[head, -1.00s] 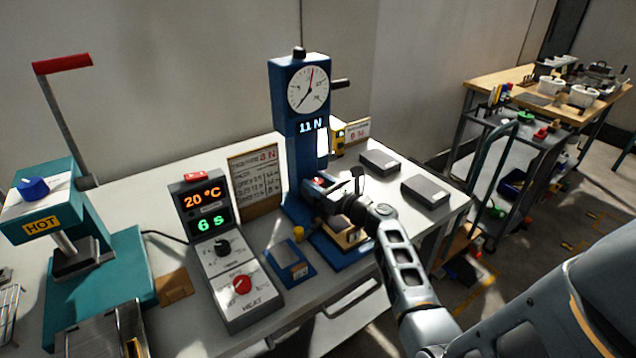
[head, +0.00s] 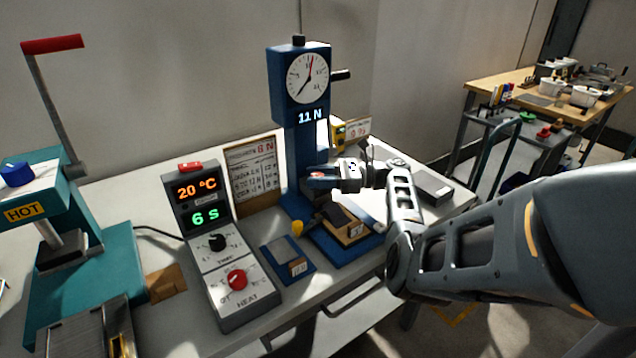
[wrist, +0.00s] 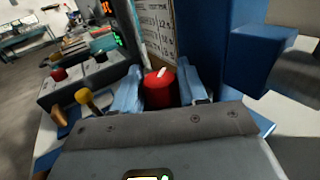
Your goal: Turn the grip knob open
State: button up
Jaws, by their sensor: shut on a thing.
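The grip knob (wrist: 161,88) is red with a white pointer mark and shows between my two blue fingers in the wrist view. My gripper (head: 318,176) is shut on it, in front of the blue force stand (head: 297,105). In the head view my fingers mostly hide the knob. The stand has a round dial (head: 307,77) and a lit readout of 11 N. The white pointer mark on the knob leans slightly right in the wrist view.
A heater box (head: 217,245) showing 20 °C and 6 s stands left of the stand. A small blue tray (head: 281,267) lies between them. A wooden block (head: 343,224) sits on the stand's base below my gripper. A teal press (head: 85,265) is at far left.

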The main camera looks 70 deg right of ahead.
jog(key=shift+n+g+y+b, duration=0.4)
jog(key=shift+n+y, duration=0.2)
jog(key=shift+y, duration=0.1)
jog(key=o, duration=0.9)
jog(key=shift+o, duration=0.2)
jog(key=shift+b+v, duration=0.65)
jog(key=shift+v, duration=3.25)
